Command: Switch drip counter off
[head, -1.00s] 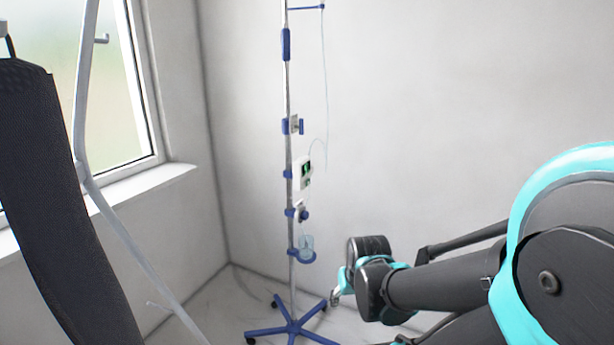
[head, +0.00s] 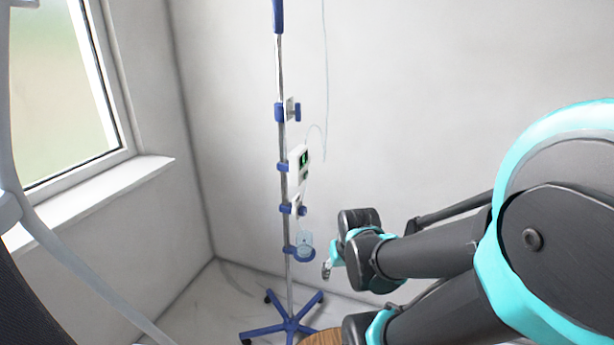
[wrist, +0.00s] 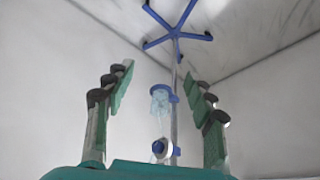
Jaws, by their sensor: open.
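The drip counter (head: 299,165) is a small white box with a lit green display, clamped to the drip stand's pole (head: 283,140) in the head view. A thin clear tube runs into it from above. My gripper (head: 328,270) is to the right of the pole and lower than the counter, apart from both. In the wrist view my gripper (wrist: 158,105) is open and empty, its two fingers spread either side of the pole. The counter's switch is too small to make out, and I cannot make out the counter in the wrist view.
Below the counter the pole carries a blue clamp with a white knob (head: 297,208) and a clear cup in a blue ring (head: 304,246). The blue wheeled base (head: 290,328) stands on the floor near the corner. A window (head: 65,90) is at left. A round wooden top (head: 322,338) shows at the bottom.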

